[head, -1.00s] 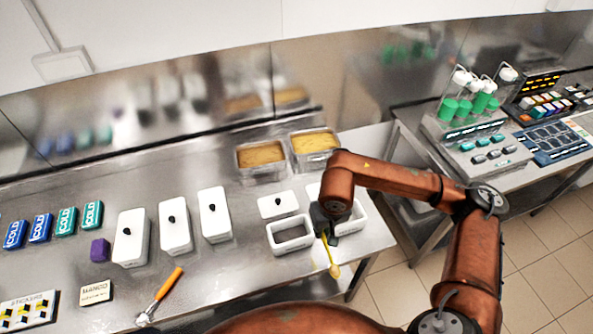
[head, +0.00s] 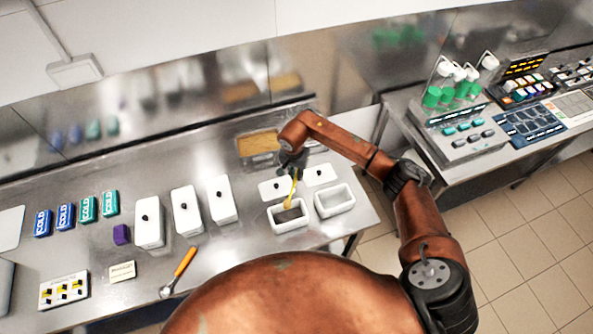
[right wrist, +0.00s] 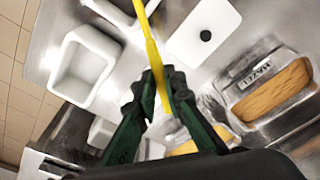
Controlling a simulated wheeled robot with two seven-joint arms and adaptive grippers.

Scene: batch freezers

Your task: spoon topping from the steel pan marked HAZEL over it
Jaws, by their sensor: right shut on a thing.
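My right gripper (head: 292,172) is shut on a yellow spoon (head: 292,190). The spoon also shows in the right wrist view (right wrist: 150,45), between the green-black fingers (right wrist: 160,88). It points down, its lower end at the back of a white tub (head: 275,226) with a dark inside. The steel pan marked HAZEL (right wrist: 237,106) holds tan topping; its label reads in the right wrist view. It appears to be the left pan (head: 243,161) in the head view, behind my gripper. A second topping pan is mostly hidden by my arm. My left gripper is out of view.
A second white tub (head: 348,207) with a pale inside stands right of the first. Two lids (head: 266,186) (head: 326,180) lie behind the tubs. Closed white tubs (head: 186,213) stand left. An orange-handled tool (head: 185,262) lies in front.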

